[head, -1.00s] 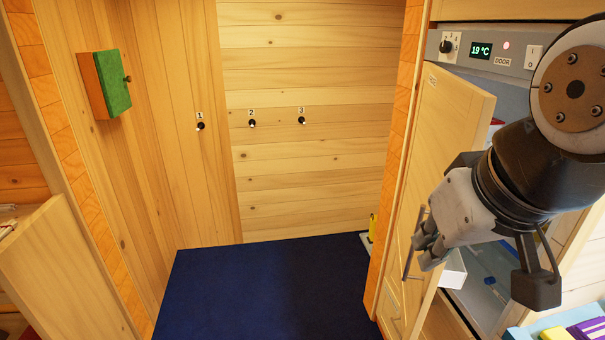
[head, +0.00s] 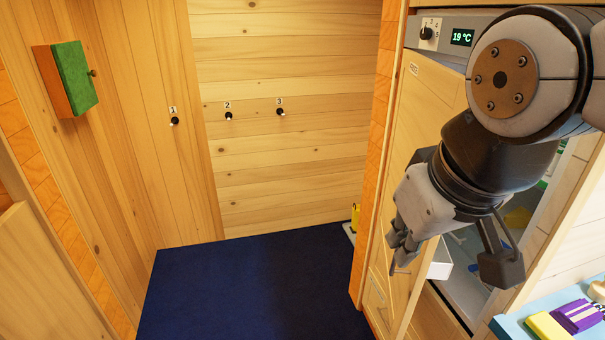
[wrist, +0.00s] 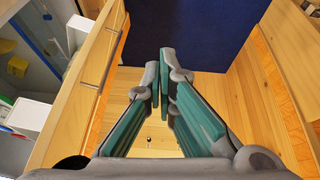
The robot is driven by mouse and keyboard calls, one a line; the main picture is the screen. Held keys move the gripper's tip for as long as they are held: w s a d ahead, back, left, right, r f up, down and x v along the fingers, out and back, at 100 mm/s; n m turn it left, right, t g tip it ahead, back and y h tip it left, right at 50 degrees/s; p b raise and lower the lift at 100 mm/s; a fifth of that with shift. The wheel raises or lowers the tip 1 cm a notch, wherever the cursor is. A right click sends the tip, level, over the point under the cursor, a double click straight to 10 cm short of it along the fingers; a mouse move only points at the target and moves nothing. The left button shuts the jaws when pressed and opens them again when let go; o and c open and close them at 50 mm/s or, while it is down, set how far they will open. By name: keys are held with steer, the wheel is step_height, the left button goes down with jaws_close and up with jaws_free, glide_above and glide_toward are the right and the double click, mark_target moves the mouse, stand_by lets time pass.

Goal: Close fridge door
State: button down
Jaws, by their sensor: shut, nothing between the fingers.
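The fridge door (head: 428,110) is a pale wooden panel, standing ajar at the right of the head view. It also shows at the left of the wrist view (wrist: 88,75), with a bar handle (wrist: 113,60) on its outer face. The fridge interior (wrist: 35,50) is visible behind the door. My gripper (head: 398,262) is shut and empty, beside the door's outer face. In the wrist view its fingertips (wrist: 159,62) are right of the handle and not around it. My arm hides much of the door's free edge in the head view.
A control panel with a temperature display (head: 462,38) is above the door. A white box (head: 440,262) is by the door's inner side. Wooden walls and a brick-patterned post (head: 380,150) bound the dark blue floor (head: 250,290), which is mostly clear. A green-fronted box (head: 75,78) hangs at left.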

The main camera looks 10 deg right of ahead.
steer(key=w+d+f+n+g+h+b, duration=0.1)
steer(key=w+d+f+n+g+h, duration=0.15)
steer(key=w+f+n, duration=0.4)
steer(key=w+d+f+n+g+h, duration=0.1)
steer(key=w+f+n+g+h, duration=0.15)
steer(key=w, duration=0.75)
steer(key=w+d+f+n+g+h+b, duration=0.1)
steer(key=w+f+n+g+h, duration=0.3)
steer(key=w, duration=0.5)
steer(key=s+d+f+y+p, duration=0.1)
steer(key=s+d+f+p, duration=0.3)
steer(key=d+f, duration=0.4)
steer(key=shift+d+f+t+p, duration=0.2)
steer(key=shift+d+t+p, duration=0.15)
steer(key=shift+d, duration=0.85)
